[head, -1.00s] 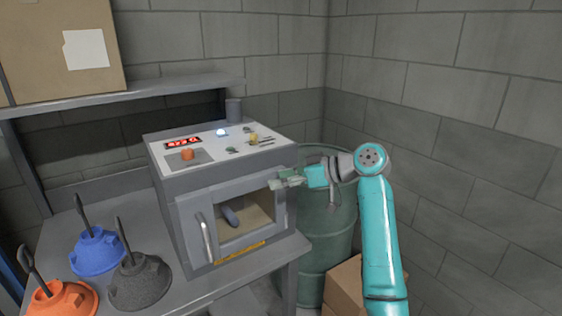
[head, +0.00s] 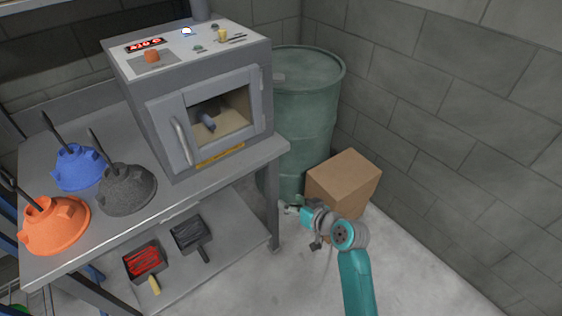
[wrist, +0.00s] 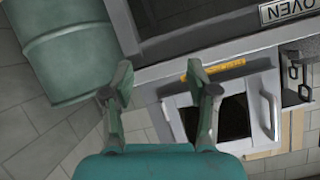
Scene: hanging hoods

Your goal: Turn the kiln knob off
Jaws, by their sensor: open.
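The grey kiln (head: 205,105) stands on the bench, its door shut and its window showing a pale inside. Its sloped top panel carries an orange knob (head: 152,56), a red lit display (head: 145,45), a glowing blue-white lamp (head: 186,31) and a small yellow control (head: 222,35). My gripper (head: 287,207) is low, right of the bench and below panel height, touching nothing that I can see. In the wrist view my gripper (wrist: 160,78) is open and empty, with the kiln front (wrist: 225,100) upside down beyond it. The knob is not identifiable there.
A green barrel (head: 305,110) stands right of the kiln, with a cardboard box (head: 345,178) in front. Orange (head: 55,225), blue (head: 77,165) and dark grey (head: 125,188) hoods sit on the bench (head: 195,198). The floor (head: 420,270) at right is clear.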

